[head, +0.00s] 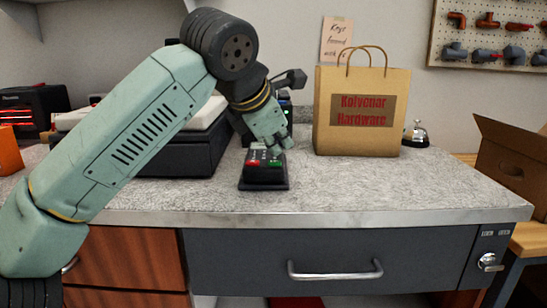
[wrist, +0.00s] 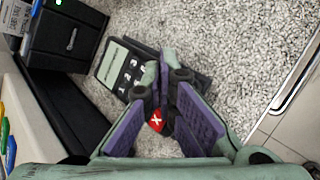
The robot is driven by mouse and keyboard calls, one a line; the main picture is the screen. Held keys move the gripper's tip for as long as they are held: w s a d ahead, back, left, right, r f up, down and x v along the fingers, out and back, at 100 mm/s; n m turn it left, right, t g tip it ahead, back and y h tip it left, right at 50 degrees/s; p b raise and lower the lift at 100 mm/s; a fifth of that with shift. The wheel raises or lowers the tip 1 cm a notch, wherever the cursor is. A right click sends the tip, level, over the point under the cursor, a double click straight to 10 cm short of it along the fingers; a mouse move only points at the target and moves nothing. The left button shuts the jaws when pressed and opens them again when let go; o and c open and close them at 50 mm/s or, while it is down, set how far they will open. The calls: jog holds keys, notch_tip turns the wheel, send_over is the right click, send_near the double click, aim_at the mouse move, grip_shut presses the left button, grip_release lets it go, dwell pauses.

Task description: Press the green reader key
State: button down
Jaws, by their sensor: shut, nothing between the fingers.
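The card reader (head: 264,184) stands on the counter, a dark keypad on a black base. In the head view its red key (head: 253,162) is on the left and its green key (head: 275,163) on the right of the front edge. My gripper (head: 281,150) is shut and empty, pointing down with its tips just above the green key's side. I cannot tell whether they touch it. In the wrist view the reader (wrist: 120,66) is partly behind my fingers (wrist: 161,80). The red X key (wrist: 156,121) shows there between the fingers, and the green key is hidden.
A paper Kolvenar Hardware bag (head: 361,138) stands right of the reader, with a bell (head: 416,136) beyond it. A black cash drawer unit (head: 190,152) is on the left. The counter (head: 340,190) in front and right of the reader is clear.

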aim_at(279, 162)
notch_tip(279, 162, up, 6)
jog(key=p, duration=0.5)
dwell(0.7)
